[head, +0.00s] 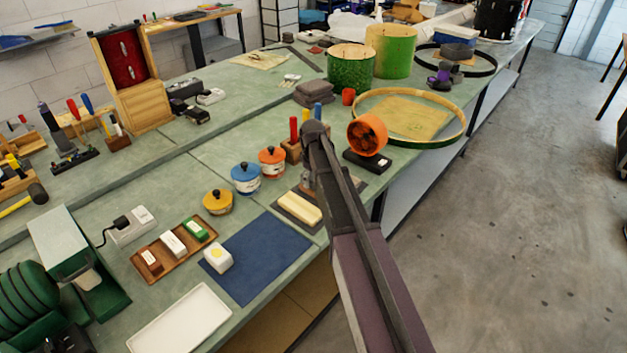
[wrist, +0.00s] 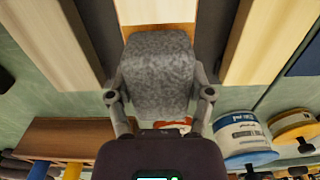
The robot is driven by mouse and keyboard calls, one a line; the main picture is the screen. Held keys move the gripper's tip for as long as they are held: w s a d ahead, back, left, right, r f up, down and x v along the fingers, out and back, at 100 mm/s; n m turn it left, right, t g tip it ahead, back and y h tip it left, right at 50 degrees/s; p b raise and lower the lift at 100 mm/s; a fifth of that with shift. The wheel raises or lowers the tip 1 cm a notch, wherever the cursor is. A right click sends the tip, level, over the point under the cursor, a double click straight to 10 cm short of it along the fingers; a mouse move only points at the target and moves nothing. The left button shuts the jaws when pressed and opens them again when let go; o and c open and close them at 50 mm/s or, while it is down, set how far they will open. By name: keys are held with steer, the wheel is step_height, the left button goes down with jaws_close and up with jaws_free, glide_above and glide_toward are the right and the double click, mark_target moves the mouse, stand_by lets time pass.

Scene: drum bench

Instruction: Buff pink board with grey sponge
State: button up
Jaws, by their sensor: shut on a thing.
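The grey sponge (wrist: 157,75) is speckled and sits between the two fingers of my gripper (wrist: 160,95) in the wrist view. I cannot tell whether sponge and board touch. No board looks clearly pink. A cream board (wrist: 261,42) lies to its right and another cream board (wrist: 48,38) to its left.
Orange (head: 272,162), blue (head: 246,178) and yellow (head: 218,201) lidded jars stand behind and left. A navy mat (head: 255,262) holds a white block (head: 217,258). A wooden block with upright tools (head: 293,150) stands behind my gripper.

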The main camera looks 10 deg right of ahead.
steer(key=shift+s+d, duration=0.1)
steer(key=shift+s, duration=0.1)
steer(key=shift+s+d, duration=0.6)
steer(key=shift+s, duration=0.2)
steer(key=shift+s+d, duration=0.6)
steer(key=shift+s, duration=0.15)
steer(key=shift+w+a, duration=0.85)
steer(key=shift+w, duration=0.3)
steer(key=shift+s+d, duration=0.85)
steer(key=shift+s, duration=0.3)
steer(key=shift+w+a, duration=0.1)
steer(key=shift+a, duration=0.05)
stand_by(0.5)
steer(key=shift+s+d, duration=0.6)
steer(key=shift+s, duration=0.2)
steer(key=shift+s+d, duration=0.6)
steer(key=shift+s, duration=0.15)
